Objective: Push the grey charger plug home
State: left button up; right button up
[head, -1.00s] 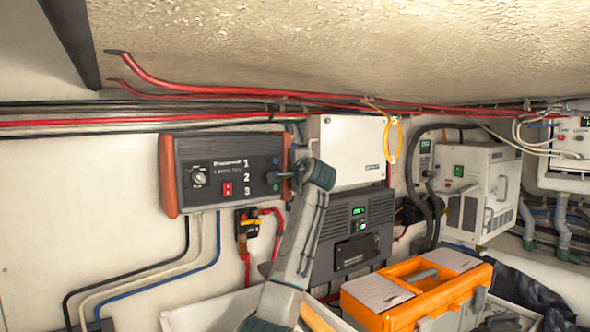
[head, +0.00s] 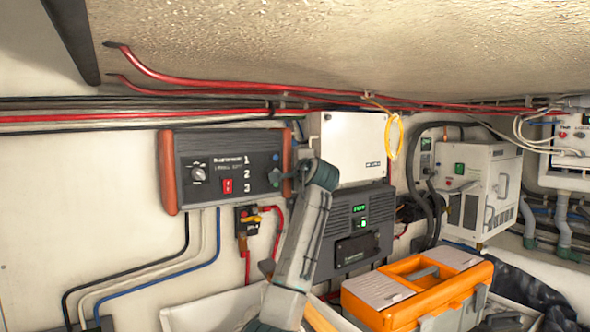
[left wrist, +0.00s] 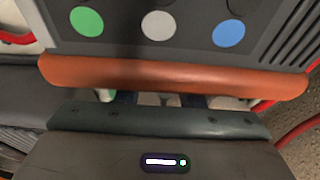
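The charger-like panel box (head: 228,143) is dark, with rust-red end bars and the numbers 1, 2, 3, and hangs on the wall. My left gripper (head: 278,177) is at its right end, in front of the panel edge. In the left wrist view, green (left wrist: 86,21), pale grey (left wrist: 158,25) and blue (left wrist: 228,33) round marks line the panel above one end bar (left wrist: 170,75). My gripper's body (left wrist: 160,150) fills the bottom. Its fingertips are not clear, so I cannot tell whether it is open. I cannot make out the grey plug. My right gripper is not in view.
Black, pale and blue cables (head: 218,235) run down from the box. An orange toolbox (head: 405,292) stands below right. Red cables (head: 190,82) run overhead. The wall at left is clear.

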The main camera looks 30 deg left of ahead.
pick_arm(q)
jog(key=v, duration=0.7)
jog(key=shift+d+r+b, duration=0.15)
jog(key=shift+r+b, duration=0.25)
jog(key=shift+b, duration=0.05)
jog(key=shift+w, duration=0.15)
